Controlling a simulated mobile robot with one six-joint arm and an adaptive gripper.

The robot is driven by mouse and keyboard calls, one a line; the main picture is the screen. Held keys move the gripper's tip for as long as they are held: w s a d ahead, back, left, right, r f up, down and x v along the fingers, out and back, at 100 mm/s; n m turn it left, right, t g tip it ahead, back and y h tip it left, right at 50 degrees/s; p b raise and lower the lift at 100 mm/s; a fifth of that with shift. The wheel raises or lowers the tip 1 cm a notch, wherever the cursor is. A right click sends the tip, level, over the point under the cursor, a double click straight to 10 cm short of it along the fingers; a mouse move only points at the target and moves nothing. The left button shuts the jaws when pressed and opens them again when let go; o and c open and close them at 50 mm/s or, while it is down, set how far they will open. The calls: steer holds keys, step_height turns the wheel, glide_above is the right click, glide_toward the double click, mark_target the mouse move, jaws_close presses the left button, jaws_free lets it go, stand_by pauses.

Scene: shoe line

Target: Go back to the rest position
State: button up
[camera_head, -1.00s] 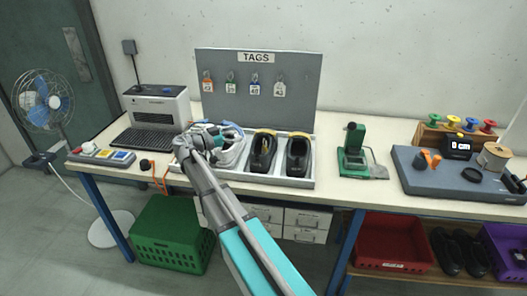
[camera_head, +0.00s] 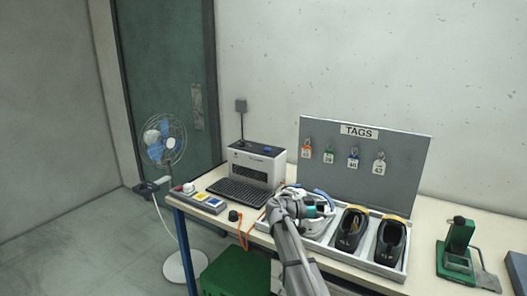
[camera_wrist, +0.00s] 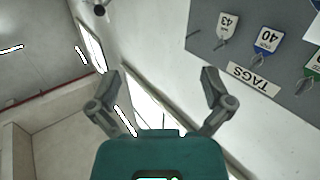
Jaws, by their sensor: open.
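My gripper (camera_wrist: 162,95) is open and empty in the wrist view, its two fingers apart with only wall and ceiling beyond them. In the head view my arm reaches up from the bottom edge, its wrist over the left part of the white tray (camera_head: 381,269); the fingertips are hard to make out there. The grey tag board (camera_head: 400,170) stands behind the tray and hangs several numbered tags. It shows upside down at the upper right of the wrist view (camera_wrist: 215,49).
A fan (camera_head: 165,145) stands by the door; a green crate (camera_head: 237,272) is under the table.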

steer(key=s+f+n+g+y+p, duration=0.1)
steer(key=s+f+n+y+p, duration=0.2)
steer(key=s+f+n+y, duration=0.8)
steer(key=s+a+n+y+p, duration=0.2)
steer(key=s+a+n+y, duration=0.3)
steer(key=s+a, duration=0.5)
steer(key=shift+s+f+n+y+p, duration=0.35)
steer(key=shift+s+y, duration=0.35)
steer(key=shift+s, duration=0.8)
steer(key=shift+a, duration=0.1)
steer(key=shift+c, duration=0.3)
